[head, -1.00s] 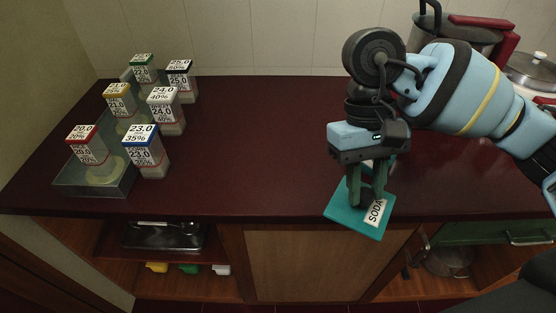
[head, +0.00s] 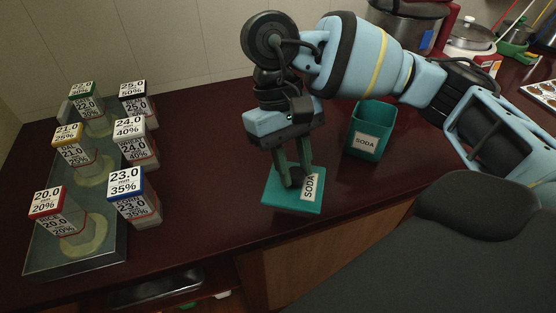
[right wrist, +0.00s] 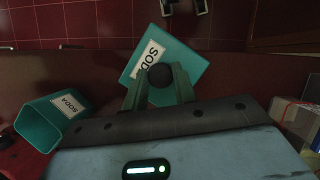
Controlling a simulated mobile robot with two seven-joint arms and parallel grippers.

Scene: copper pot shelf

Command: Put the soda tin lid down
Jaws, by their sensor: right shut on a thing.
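The soda tin lid (head: 284,197) is a flat teal square with a white SODA label and a dark round knob (right wrist: 160,77). My right gripper (head: 292,178) is shut on the knob, with one finger on either side in the right wrist view. The lid is roughly level over the front part of the counter; I cannot tell whether it touches the surface. The open teal soda tin (head: 372,121) stands upright on the counter, right of the gripper, and also shows in the right wrist view (right wrist: 42,125). My left gripper is out of view.
A glass tray (head: 33,262) with several labelled containers stands on the left of the dark red counter (head: 200,190). Bare counter lies between tray and lid. Pots (head: 470,36) stand at the back right. The counter's front edge is close to the lid.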

